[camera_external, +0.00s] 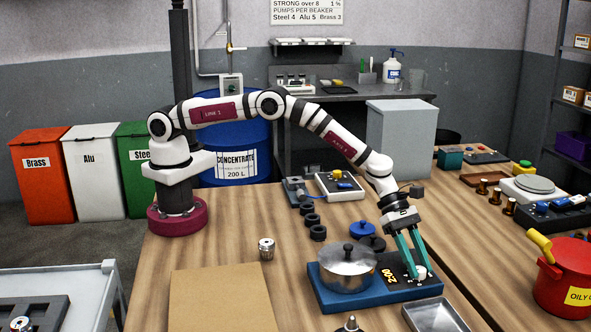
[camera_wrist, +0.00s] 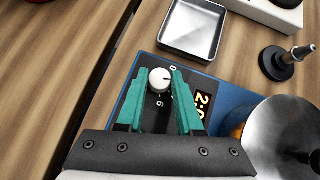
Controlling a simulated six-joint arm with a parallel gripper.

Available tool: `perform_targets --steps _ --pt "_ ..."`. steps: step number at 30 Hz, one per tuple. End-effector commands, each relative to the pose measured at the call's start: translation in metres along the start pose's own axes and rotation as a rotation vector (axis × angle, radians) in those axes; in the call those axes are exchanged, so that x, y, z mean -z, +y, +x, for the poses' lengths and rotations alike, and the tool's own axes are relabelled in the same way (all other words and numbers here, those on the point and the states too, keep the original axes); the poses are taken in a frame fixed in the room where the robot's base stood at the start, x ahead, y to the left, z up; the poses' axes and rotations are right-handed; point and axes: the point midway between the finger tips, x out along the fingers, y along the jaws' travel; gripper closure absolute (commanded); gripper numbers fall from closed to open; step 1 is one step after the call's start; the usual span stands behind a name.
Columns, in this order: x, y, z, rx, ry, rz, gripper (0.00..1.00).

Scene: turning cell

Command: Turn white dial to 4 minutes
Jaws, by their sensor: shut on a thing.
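The white dial (camera_wrist: 158,80) sits on the black panel of a blue base unit (camera_external: 340,300). In the wrist view a dark mark shows on the dial's top, and the digits 0 and 6 are printed around it. The orange display (camera_external: 388,276) reads 2:00; in the wrist view it is partly covered. My gripper (camera_external: 419,278) reaches down to the panel with its teal fingers on either side of the dial. It is shut on the dial, which shows between the fingertips in the wrist view.
A lidded metal pot (camera_external: 347,268) stands on the blue unit beside the panel. An empty metal tray (camera_external: 435,315) lies close by. A red oily-waste can (camera_external: 566,280) stands at the right.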

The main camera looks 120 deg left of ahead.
Motion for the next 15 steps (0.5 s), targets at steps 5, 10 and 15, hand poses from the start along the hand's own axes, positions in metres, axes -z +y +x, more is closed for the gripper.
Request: perform_targets --steps 5,10,15 --pt "-0.0023 0.0018 0.0012 0.083 -0.006 0.084 1.0" --pt "-0.0042 0.0035 0.0027 0.142 -0.012 0.139 1.0" --pt "-0.0035 0.0035 0.0019 0.177 -0.01 0.174 1.0"
